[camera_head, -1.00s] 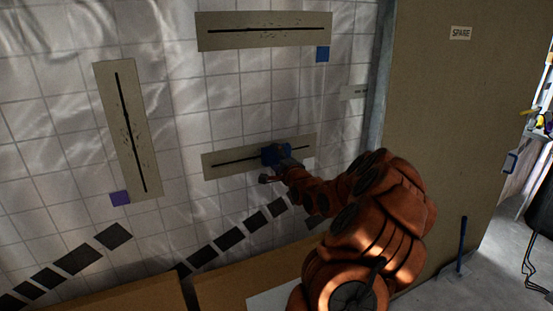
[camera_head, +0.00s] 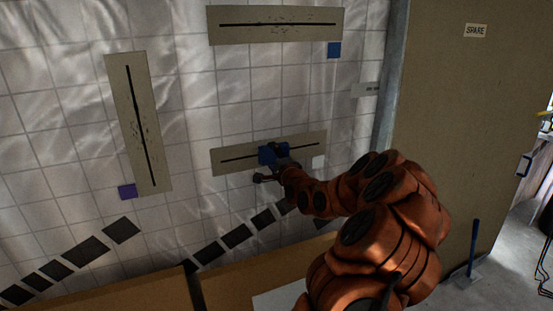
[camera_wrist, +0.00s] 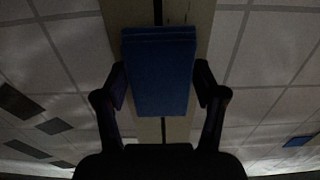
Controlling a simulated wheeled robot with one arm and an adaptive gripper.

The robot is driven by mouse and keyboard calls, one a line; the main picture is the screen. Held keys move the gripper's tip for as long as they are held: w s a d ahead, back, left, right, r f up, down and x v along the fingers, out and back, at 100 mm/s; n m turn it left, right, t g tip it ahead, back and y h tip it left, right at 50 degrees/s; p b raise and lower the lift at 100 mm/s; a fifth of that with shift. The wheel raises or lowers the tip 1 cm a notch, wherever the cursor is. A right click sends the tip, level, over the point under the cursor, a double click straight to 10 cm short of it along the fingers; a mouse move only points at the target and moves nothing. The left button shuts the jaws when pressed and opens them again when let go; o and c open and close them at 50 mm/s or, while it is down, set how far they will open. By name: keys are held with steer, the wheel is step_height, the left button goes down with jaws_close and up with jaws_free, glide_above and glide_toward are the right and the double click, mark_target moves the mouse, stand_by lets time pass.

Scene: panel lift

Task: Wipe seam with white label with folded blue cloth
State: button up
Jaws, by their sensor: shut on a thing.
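The folded blue cloth (camera_head: 267,155) is in my gripper (camera_head: 284,163), over the middle of the lower seam (camera_head: 238,158). This dark, slightly tilted line runs along a beige strip (camera_head: 225,165). A white label (camera_head: 318,162) is just below the strip's right end. In the wrist view my gripper (camera_wrist: 161,78) is shut on the cloth (camera_wrist: 160,65), one finger at each side. The seam (camera_wrist: 157,12) shows beyond the cloth and between the fingers below it. The cloth hides the seam behind it; whether it touches the strip I cannot tell.
An upper strip (camera_head: 240,33) has a blue label (camera_head: 334,50); a vertical strip (camera_head: 120,100) at left has a purple label (camera_head: 127,191). A brown panel marked SPARE (camera_head: 440,120) stands at right. Brown boards (camera_head: 130,295) lie along the bottom.

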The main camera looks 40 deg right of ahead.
mark_target(252, 157)
steer(key=shift+w+a+r+b, duration=0.15)
steer(key=shift+w+a, duration=0.15)
steer(key=shift+a, duration=0.35)
steer(key=shift+w+a+f+b, duration=0.15)
steer(key=shift+w+a, duration=0.1)
steer(key=shift+a, duration=0.4)
steer(key=shift+w+a+b, duration=0.15)
steer(key=shift+w+a, duration=0.1)
steer(key=shift+a, duration=0.6)
steer(key=shift+w+a+b, duration=0.15)
steer(key=shift+w+a, duration=0.1)
steer(key=shift+a, duration=0.6)
steer(key=shift+w+b, duration=0.1)
steer(key=shift+b, duration=0.4)
steer(key=shift+d, duration=0.2)
steer(key=d+b, duration=0.1)
steer(key=b, duration=0.1)
steer(key=s+d+b, duration=0.1)
steer(key=d+b, duration=0.1)
steer(key=shift+s+d, duration=0.15)
steer(key=shift+s+d+f+b, duration=0.1)
steer(key=shift+d+b, duration=0.25)
steer(key=shift+b, duration=0.5)
steer(key=shift+s+d+b, duration=0.2)
steer(key=shift+d+b, duration=0.35)
steer(key=shift+d, duration=0.1)
steer(key=shift+s+d+b, duration=0.2)
steer(key=shift+d+b, duration=0.3)
steer(key=shift+d, duration=0.1)
